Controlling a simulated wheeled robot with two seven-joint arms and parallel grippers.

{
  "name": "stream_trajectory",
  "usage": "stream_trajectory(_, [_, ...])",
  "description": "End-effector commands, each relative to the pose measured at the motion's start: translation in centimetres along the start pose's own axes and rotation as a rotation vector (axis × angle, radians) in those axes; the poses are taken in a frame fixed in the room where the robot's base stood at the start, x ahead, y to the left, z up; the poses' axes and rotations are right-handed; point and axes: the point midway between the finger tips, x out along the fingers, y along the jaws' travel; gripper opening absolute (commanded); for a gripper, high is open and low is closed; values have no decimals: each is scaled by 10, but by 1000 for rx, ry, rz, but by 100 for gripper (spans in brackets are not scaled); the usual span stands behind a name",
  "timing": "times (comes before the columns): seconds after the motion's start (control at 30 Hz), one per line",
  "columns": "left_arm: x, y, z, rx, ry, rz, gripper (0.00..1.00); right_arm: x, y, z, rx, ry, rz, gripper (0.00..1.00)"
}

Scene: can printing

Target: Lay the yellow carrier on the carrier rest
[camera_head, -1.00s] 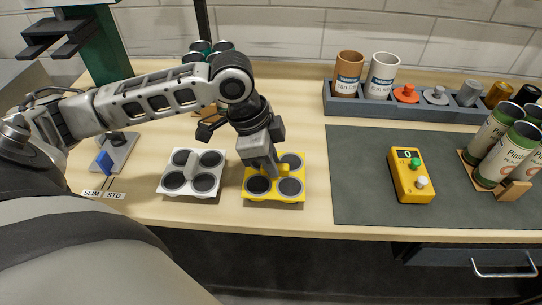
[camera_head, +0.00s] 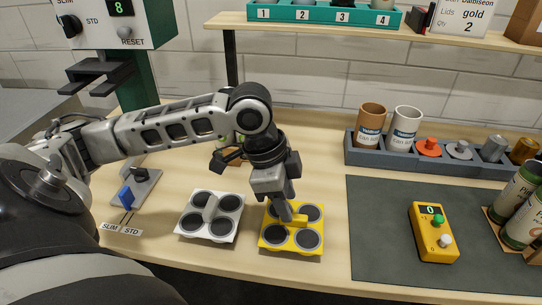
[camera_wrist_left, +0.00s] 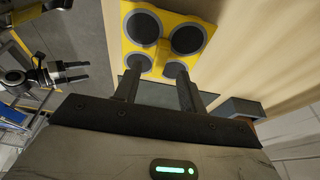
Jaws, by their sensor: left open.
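The yellow carrier (camera_head: 264,241), with several round dark wells and a raised middle handle (camera_head: 299,219), lies flat on the bench right of a similar white carrier (camera_head: 189,230). My left gripper (camera_head: 286,216) points down at the yellow carrier's handle. In the left wrist view its two fingers (camera_wrist_left: 156,88) are apart with nothing held between them, close to the yellow carrier (camera_wrist_left: 201,20). Whether they touch it I cannot tell. My right gripper (camera_wrist_left: 78,71) shows small at the left of that view, its fingers apart and empty. I cannot identify the carrier rest for sure.
A dark mat (camera_head: 385,265) holds a yellow counter box (camera_head: 432,245). Cans (camera_head: 521,192) stand at the right edge. A grey tray (camera_head: 385,158) with cups and lids stands behind the mat. A green-framed machine (camera_head: 135,75) and SLIM/STD labels (camera_head: 122,230) are left.

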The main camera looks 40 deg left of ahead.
Motion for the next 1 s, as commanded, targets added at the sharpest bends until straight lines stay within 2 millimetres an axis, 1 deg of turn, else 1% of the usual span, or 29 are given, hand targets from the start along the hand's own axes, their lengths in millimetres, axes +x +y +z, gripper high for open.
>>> stream_trajectory(0.03, [-14, -2, 0, 0, -1, -7, 41, -1, 0, -1, 0, 1, 1, 75])
stream_trajectory(0.1, [-32, -1, 0, 1, -1, -7, 41, -2, 0, -3, 0, 3, 1, 75])
stream_trajectory(0.3, [-80, -1, 0, 0, 0, -6, 41, -3, 0, -6, 2, 9, 3, 75])
stream_trajectory(0.4, [-98, -1, 0, 0, 0, -5, 41, -3, 1, -7, 2, 11, 3, 75])
stream_trajectory(0.5, [-112, -1, 0, -1, 0, -3, 41, -3, 1, -6, 2, 12, 3, 75])
stream_trajectory(0.6, [-120, -1, 0, -1, 1, -3, 41, -3, 1, -6, 2, 11, 3, 75])
stream_trajectory(0.7, [-124, 0, 0, -1, -1, 0, 41, -3, 1, -6, 2, 10, 4, 75])
stream_trajectory(1.0, [-124, 0, 0, -1, -1, 1, 41, -3, 1, -6, 2, 8, 3, 75])
